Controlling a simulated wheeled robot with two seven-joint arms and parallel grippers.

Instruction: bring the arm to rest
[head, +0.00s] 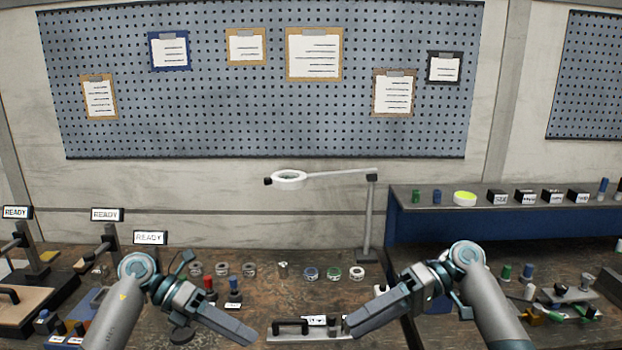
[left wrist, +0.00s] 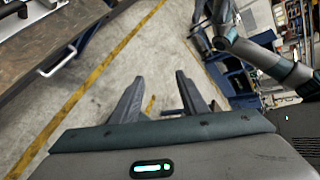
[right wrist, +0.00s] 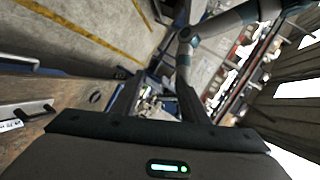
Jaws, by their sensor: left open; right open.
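The microscope arm (head: 340,173) stands at the back of the bench in the head view. Its upright post (head: 369,215) carries a level arm that reaches left to a white ring head (head: 289,180) with a dark knob at its left end. The ring hangs well above the bench. My left gripper (head: 250,338) is open and empty over the front of the bench, apart from the microscope arm; its spread fingers show in the left wrist view (left wrist: 158,98). My right gripper (head: 350,326) is open and empty, also in front of and below the arm.
A plate with a black handle (head: 291,327) lies between my grippers. Several small rings and spools (head: 311,273) line the bench below the ring head. Stands with READY signs (head: 107,214) are at left. A raised blue shelf (head: 450,225) with small items is at right.

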